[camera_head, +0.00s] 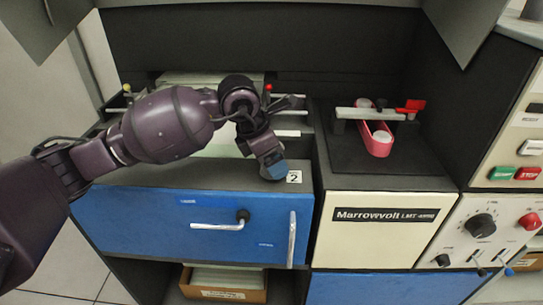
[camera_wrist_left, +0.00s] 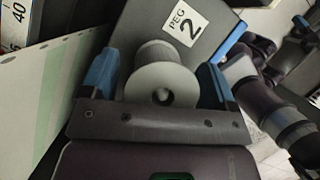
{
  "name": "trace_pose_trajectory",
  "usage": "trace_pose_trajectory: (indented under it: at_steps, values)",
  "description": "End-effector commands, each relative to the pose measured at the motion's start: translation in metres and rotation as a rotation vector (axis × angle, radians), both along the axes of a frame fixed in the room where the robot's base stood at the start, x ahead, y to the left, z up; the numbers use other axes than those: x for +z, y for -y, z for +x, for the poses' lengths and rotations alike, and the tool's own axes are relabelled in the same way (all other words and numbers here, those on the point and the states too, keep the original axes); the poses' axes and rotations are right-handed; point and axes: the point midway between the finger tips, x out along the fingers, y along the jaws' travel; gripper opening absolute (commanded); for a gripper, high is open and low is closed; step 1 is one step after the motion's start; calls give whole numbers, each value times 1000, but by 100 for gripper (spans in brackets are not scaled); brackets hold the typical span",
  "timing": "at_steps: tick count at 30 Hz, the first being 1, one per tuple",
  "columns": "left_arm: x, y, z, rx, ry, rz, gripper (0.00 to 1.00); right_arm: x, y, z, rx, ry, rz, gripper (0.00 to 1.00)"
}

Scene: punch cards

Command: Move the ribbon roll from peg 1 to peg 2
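The ribbon roll (camera_wrist_left: 148,77), a pale grey spool with a round flange and a hub in its middle, sits between the two blue fingertips of my left gripper (camera_wrist_left: 160,82). The fingers appear to touch the flange on both sides. A white label reading PEG 2 (camera_wrist_left: 186,29) lies just past the roll on the dark top. In the head view my left gripper (camera_head: 272,170) points down beside the peg 2 label (camera_head: 294,177), and its wrist hides the roll. Whether the roll is around the peg is not clear. Peg 1 is not identifiable.
A blue drawer front (camera_head: 190,215) with a bent handle is below the dark top. A control panel (camera_head: 489,222) stands far right. Pale green-striped paper (camera_wrist_left: 36,90) lies left in the wrist view.

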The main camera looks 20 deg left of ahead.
Motion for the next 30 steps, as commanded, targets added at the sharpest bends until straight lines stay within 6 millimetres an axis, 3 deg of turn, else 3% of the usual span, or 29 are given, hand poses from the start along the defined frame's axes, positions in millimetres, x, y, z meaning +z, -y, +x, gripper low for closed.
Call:
trace_pose_trajectory:
  at_steps: [12,16,18,21,30]
  values:
    - [0,0,0,0,-1,1,83,1,0,3,2,3,0,78]
    - [0,0,0,0,-1,1,83,12,-2,13,6,23,0,78]
    - [15,-5,-3,0,5,2,83,29,-4,25,12,57,1,78]
    - [35,-11,-8,1,7,1,83,36,-5,31,15,77,2,78]
    - [82,-26,-21,-1,3,1,83,25,-2,17,7,41,0,78]
